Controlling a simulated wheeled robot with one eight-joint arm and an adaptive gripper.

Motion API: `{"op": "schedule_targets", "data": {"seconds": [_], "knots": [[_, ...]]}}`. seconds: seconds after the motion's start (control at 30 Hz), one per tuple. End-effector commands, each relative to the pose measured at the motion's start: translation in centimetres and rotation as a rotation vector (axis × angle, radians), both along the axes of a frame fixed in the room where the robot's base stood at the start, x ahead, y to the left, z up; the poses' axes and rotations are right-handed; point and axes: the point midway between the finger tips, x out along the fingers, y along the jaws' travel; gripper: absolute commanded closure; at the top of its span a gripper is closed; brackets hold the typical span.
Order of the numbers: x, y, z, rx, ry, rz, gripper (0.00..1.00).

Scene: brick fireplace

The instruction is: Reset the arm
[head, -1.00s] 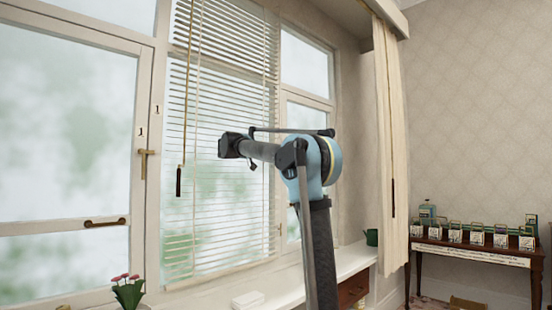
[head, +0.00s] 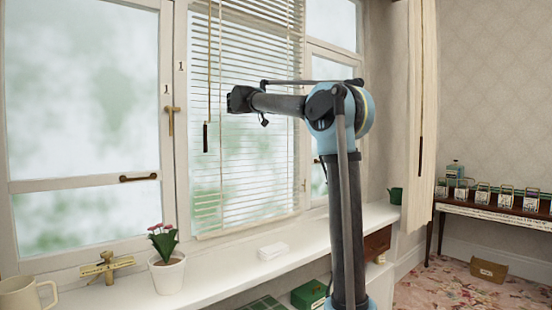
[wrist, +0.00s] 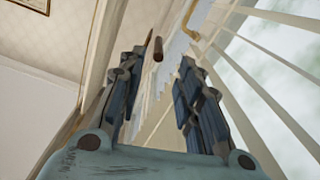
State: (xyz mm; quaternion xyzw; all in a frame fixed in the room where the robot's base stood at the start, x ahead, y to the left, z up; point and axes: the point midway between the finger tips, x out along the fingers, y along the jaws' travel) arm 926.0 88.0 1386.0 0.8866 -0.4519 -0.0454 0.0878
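My arm (head: 347,205) stands upright in front of the window in the head view. Its upper link bends at the blue elbow, and the forearm (head: 278,104) reaches left, about level. The dark end of the arm (head: 240,99) is in front of the blind, and its fingers cannot be made out there. In the wrist view my gripper (wrist: 158,68) has its two dark fingers apart with a clear gap between them. Nothing is held. A brown blind-cord pull (wrist: 158,48) shows beyond the fingertips; its distance cannot be told.
The white sill (head: 215,275) below bears a potted pink flower (head: 167,273), a beige mug (head: 25,294), a small brass-coloured object (head: 107,267) and a white stack (head: 273,250). A side table (head: 500,214) with several small items stands right. Patterned floor is open near a cardboard box (head: 488,270).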

Motion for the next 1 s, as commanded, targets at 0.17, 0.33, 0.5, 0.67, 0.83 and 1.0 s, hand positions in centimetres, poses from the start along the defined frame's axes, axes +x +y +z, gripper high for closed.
{"op": "schedule_targets", "data": {"seconds": [0.17,0.33,0.5,0.67,0.83,1.0], "knots": [[-0.7,-1.0,-0.9,0.011,0.031,-0.008,0.68],[-3.9,-5.0,-5.0,0.057,0.169,-0.034,0.68],[-8.9,-9.4,-11.3,0.131,0.358,-0.046,0.68],[-14.0,-12.5,-17.4,0.207,0.525,-0.033,0.68],[-19.7,-14.6,-24.3,0.295,0.688,0.007,0.68],[-25.7,-15.7,-31.2,0.385,0.834,0.07,0.68]]}}
